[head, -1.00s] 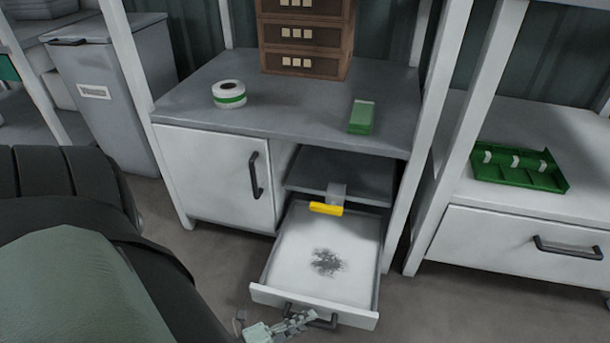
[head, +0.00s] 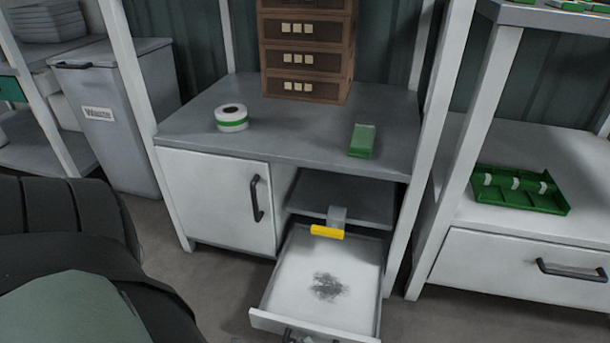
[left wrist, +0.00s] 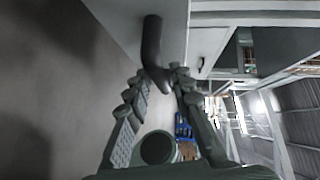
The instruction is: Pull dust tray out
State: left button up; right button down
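The dust tray (head: 277,286) is a white, drawer-like tray standing well out of the cabinet's lower right bay. A dark patch of dust (head: 327,287) lies on its floor. Its front panel (head: 340,334) is at the bottom edge of the head view, with the handle mostly cut off there. In the left wrist view the dark bar handle (left wrist: 152,45) runs between the fingertips of my left gripper (left wrist: 161,75). The fingers are drawn in close on both sides of the bar and look shut on it. My right gripper is in neither view.
A yellow tab (head: 327,232) sits on a bracket above the tray's back. The cabinet (head: 215,200) has a closed door left of the bay. A tape roll (head: 231,118) and green block (head: 362,141) stand on top. A waste bin (head: 120,130) stands left.

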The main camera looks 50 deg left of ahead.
pick_arm(q)
jog(key=v, duration=1)
jog(key=shift+s, duration=0.4)
jog(key=shift+a+r, duration=0.1)
jog(key=shift+a, duration=0.05)
